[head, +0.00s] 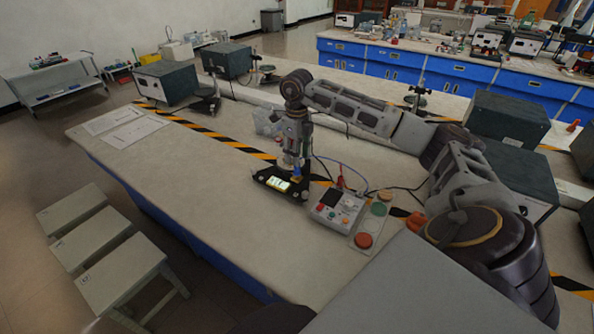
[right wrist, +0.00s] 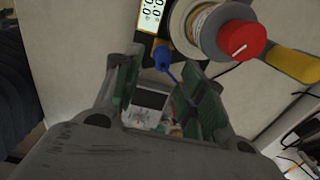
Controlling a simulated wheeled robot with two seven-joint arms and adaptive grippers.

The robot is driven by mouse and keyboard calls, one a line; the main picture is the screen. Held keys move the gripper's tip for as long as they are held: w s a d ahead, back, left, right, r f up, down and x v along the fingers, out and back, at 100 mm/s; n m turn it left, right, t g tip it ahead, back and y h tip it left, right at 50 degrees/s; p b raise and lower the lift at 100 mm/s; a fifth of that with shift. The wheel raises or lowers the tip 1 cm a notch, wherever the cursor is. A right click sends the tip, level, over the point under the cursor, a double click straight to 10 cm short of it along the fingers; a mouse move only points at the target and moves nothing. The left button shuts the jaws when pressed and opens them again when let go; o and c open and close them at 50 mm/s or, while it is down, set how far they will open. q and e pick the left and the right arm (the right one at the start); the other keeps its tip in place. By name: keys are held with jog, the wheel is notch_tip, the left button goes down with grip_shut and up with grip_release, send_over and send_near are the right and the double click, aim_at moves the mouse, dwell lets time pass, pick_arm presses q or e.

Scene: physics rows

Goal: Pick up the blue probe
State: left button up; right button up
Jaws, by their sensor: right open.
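The blue probe (right wrist: 162,55) shows in the right wrist view beside a dark device with a lit yellow display (right wrist: 152,14). A thin blue lead runs from it between my fingers. My right gripper (right wrist: 160,70) is open, with its green-lined fingertips on either side of the probe's near end; I cannot tell if they touch it. In the head view my right gripper (head: 292,164) points down over the dark device (head: 278,183), hiding most of the probe. My left gripper is not in view.
A control box (head: 335,207) and a panel with red and green buttons (head: 370,226) stand right of the device. Blue and red cables loop behind them. A clear bin (head: 267,122) is behind my gripper. Papers (head: 125,130) lie at the far left; the bench's left part is mostly clear.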

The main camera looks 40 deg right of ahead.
jog(key=shift+f, duration=0.7)
jog(key=shift+w+d+f, duration=0.1)
jog(key=shift+d+f, duration=0.05)
jog(key=shift+f, duration=1.75)
jog(key=c, duration=0.8)
grip_shut()
jog(key=shift+r, duration=0.55)
notch_tip(320, 180, up, 8)
jog(key=shift+f, duration=0.15)
jog(key=shift+r, duration=0.5)
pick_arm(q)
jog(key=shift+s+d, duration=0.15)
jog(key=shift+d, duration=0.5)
pick_arm(e)
jog(key=shift+r, duration=0.1)
